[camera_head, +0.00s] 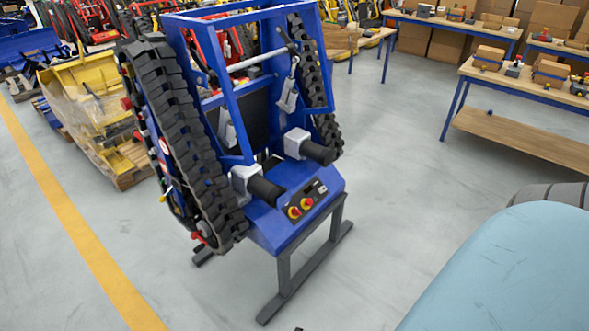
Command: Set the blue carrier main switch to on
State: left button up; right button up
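The blue carrier (278,238) stands upright on a dark stand (287,272) in the middle of the head view, with a black rubber track on each side. Its sloped front panel (319,187) carries two red-and-yellow round controls, a left one (293,212) and a right one (306,203). Small dark and light fittings sit beside them. The controls are too small for me to tell which is the main switch or how it is set. Two black cylindrical grips (265,191) stick out above the panel. Neither of my grippers shows in this view.
A yellow machine part (87,100) on a pallet stands at the left, by a yellow floor line (75,230). Workbenches (520,80) with boxes stand at the upper right. The grey floor (400,190) right of the carrier is clear.

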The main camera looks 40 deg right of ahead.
aim_at(296, 212)
jog(key=i+l, duration=0.1)
jog(key=l, duration=0.45)
jog(key=i+l, duration=0.1)
jog(key=l, duration=1)
jog(key=i+u, duration=0.05)
jog(key=i, duration=0.05)
